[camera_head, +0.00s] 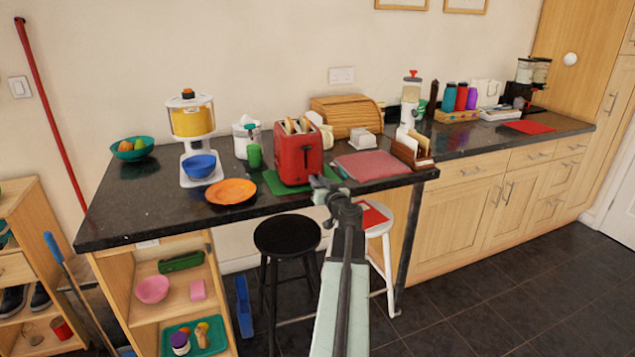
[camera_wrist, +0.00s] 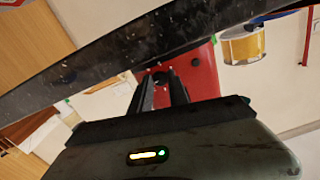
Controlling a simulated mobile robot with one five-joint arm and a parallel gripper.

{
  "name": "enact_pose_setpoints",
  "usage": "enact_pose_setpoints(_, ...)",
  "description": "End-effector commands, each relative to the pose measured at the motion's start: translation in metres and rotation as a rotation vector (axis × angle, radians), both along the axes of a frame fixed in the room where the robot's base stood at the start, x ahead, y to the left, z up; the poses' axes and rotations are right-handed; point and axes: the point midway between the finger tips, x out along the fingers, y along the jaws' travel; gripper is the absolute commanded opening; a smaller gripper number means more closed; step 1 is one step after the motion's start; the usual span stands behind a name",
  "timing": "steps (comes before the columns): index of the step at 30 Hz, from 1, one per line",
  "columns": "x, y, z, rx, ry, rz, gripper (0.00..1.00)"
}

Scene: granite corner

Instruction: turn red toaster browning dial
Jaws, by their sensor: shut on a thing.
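The red toaster (camera_head: 291,150) stands on a green mat on the dark counter, with bread slices showing in its top slots. In the wrist view its red face (camera_wrist: 197,72) lies just beyond my gripper. My gripper (camera_head: 322,183) reaches over the counter's front edge to the low front of the toaster. In the wrist view my gripper's dark fingers (camera_wrist: 163,80) are closed together at the toaster's face, on the small dark browning dial, which the fingertips mostly hide. Which way the dial is turned cannot be told.
Two stools, one black (camera_head: 287,235), stand below the counter edge beside my arm.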

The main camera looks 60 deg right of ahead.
Motion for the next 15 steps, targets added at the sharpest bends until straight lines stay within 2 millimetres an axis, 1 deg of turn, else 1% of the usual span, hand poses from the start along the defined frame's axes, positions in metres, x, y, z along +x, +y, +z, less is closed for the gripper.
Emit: enact_pose_setpoints(15, 0.0014, 0.0008, 0.0028, -0.335, 0.284, 0.010, 0.00)
